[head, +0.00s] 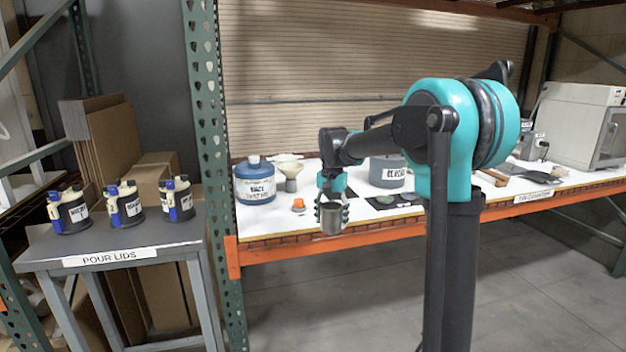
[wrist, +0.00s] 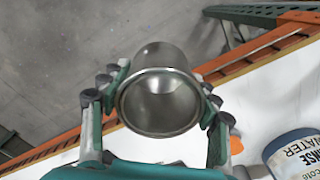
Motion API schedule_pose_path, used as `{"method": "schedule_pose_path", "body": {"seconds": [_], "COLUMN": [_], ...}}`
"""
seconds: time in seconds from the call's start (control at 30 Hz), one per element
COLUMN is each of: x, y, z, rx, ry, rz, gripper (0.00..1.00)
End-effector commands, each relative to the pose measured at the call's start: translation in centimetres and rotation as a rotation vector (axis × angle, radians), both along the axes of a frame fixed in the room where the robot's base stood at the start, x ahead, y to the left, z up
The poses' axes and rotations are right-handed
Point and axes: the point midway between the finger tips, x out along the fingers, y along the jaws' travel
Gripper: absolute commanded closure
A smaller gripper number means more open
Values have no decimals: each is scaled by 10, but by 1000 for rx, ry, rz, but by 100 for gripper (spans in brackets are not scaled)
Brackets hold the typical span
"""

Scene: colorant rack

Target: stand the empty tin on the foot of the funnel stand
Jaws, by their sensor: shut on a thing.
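My gripper (head: 332,210) is shut on the empty tin (head: 331,220), a small shiny metal cup, and holds it upright at the table's front edge. In the wrist view my gripper's fingers (wrist: 157,108) sit on both sides of the tin (wrist: 160,102), whose open mouth faces the camera and whose inside looks bare. A cream funnel (head: 287,160) stands behind and left of the tin, with a grey part (head: 291,179) under it. I cannot clearly make out the stand's foot. The tin is apart from the funnel.
A blue labelled jug (head: 255,182) stands left of the funnel; it also shows in the wrist view (wrist: 297,155). An orange-capped item (head: 298,204) lies near the front. A grey-blue can (head: 388,172) and dark flat device (head: 384,203) are right. An orange beam (head: 275,251) edges the table.

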Motion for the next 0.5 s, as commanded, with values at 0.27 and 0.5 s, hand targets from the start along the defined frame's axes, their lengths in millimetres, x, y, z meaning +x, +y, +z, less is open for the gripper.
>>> {"method": "schedule_pose_path", "body": {"seconds": [0.27, 0.5], "x": [14, 7], "y": [-88, -127], "z": [-100, -144], "rx": [0, 0], "ry": [0, 0], "rz": [281, 429], "gripper": [65, 65]}}
